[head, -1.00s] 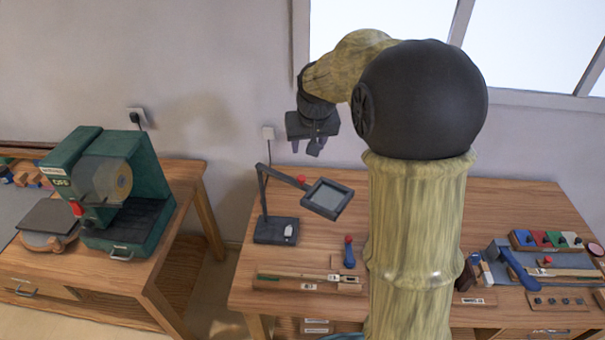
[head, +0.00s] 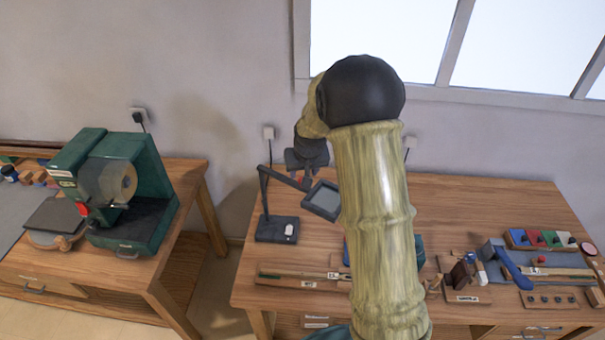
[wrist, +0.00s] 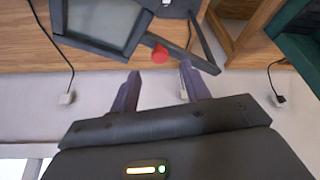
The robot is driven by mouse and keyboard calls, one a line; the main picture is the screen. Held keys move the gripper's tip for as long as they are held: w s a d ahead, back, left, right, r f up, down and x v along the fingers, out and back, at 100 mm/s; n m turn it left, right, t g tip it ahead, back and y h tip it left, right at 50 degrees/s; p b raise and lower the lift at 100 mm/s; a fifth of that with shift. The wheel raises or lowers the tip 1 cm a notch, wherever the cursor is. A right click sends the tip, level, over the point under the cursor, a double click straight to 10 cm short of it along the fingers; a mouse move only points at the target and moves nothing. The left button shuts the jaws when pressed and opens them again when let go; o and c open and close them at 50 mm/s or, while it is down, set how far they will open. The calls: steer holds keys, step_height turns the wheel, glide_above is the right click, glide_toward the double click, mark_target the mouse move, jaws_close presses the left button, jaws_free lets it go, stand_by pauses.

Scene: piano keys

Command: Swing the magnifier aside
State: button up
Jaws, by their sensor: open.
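The magnifier has a dark square frame with a grey lens (head: 321,200), carried on a jointed dark arm (head: 284,180) that rises from a dark base (head: 277,229) at the left end of the workbench. In the wrist view its lens (wrist: 103,22) is at the upper left, with a red knob (wrist: 160,54) at the frame's edge by the arm. My gripper (wrist: 160,68) is open, with the red knob near the gap between its fingertips. Nothing is visibly held. In the head view my gripper (head: 307,172) is just behind the lens frame; contact cannot be told.
The workbench (head: 480,205) holds a blue-handled tool (head: 512,268) and a row of coloured blocks (head: 540,239) on the right. A strip of wood (head: 300,280) lies at the front left. A green machine (head: 120,190) stands on a separate left table. My arm hides the bench's middle.

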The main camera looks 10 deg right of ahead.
mark_target(298, 183)
steer(key=shift+p+x, duration=0.75)
steer(key=shift+x, duration=1.7)
jaws_close()
